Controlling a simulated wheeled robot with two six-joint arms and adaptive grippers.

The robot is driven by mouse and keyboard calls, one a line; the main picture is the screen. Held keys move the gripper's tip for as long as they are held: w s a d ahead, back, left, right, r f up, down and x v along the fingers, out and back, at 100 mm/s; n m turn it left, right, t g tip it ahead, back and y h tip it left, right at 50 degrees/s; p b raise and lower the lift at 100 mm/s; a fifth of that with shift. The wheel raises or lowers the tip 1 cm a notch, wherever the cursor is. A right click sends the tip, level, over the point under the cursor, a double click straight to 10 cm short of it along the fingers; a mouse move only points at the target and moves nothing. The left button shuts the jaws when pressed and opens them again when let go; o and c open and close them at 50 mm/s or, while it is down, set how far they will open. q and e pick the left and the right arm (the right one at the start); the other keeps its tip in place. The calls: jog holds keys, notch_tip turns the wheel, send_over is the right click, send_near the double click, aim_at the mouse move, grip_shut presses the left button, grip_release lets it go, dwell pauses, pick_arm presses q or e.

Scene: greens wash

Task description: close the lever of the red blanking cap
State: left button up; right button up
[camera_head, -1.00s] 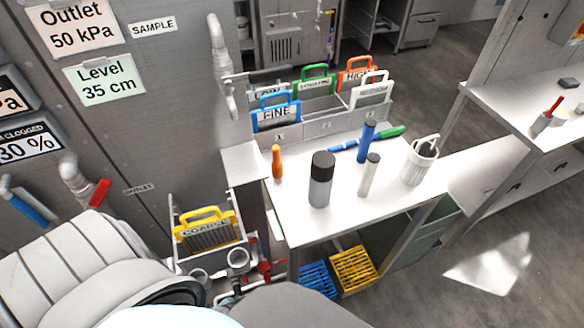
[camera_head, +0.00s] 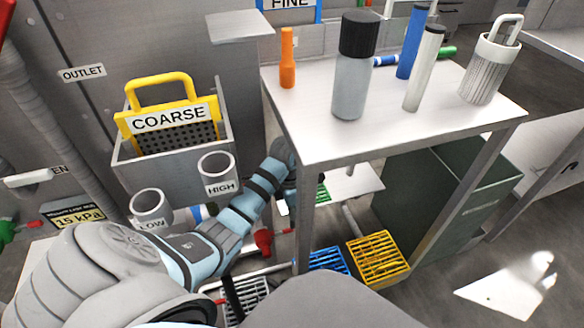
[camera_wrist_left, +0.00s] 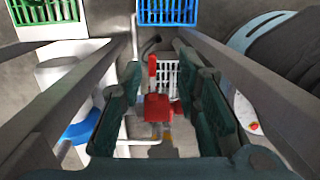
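The red blanking cap (camera_wrist_left: 158,108) shows in the left wrist view, between my left gripper's fingers and beyond them. Its red lever (camera_wrist_left: 152,68) sticks out from the body toward the top of that picture. In the head view a red fitting (camera_head: 263,241), which looks like the same cap, sits low, left of the table leg. My left gripper (camera_wrist_left: 165,75) is open, its dark green pads well apart with nothing visibly held. In the head view my left arm reaches toward the table leg, and its fingertips are hidden. My right gripper is not in view.
The steel table (camera_head: 400,135) and its leg stand close to my left arm. A blue basket (camera_head: 328,260) and a yellow basket (camera_head: 378,258) lie below it. The COARSE bin (camera_head: 185,172) and the LOW (camera_head: 150,205) and HIGH (camera_head: 217,175) cups are left of the leg.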

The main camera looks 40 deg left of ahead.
aim_at(288, 230)
pick_arm(q)
jog(key=shift+s+a+f+g+y, duration=0.1)
jog(key=shift+s+a+g+y, duration=0.15)
jog(key=shift+a, duration=0.2)
jog(key=shift+s+a+f+g+y, duration=0.15)
jog(key=shift+s+a, duration=0.15)
jog(key=shift+a, duration=0.15)
jog(key=shift+f+b, duration=0.55)
jog(key=shift+f, duration=0.1)
notch_tip(288, 230, down, 5)
jog(key=b, duration=0.2)
jog(key=shift+b, duration=0.35)
jog(key=shift+f, duration=0.25)
grip_shut()
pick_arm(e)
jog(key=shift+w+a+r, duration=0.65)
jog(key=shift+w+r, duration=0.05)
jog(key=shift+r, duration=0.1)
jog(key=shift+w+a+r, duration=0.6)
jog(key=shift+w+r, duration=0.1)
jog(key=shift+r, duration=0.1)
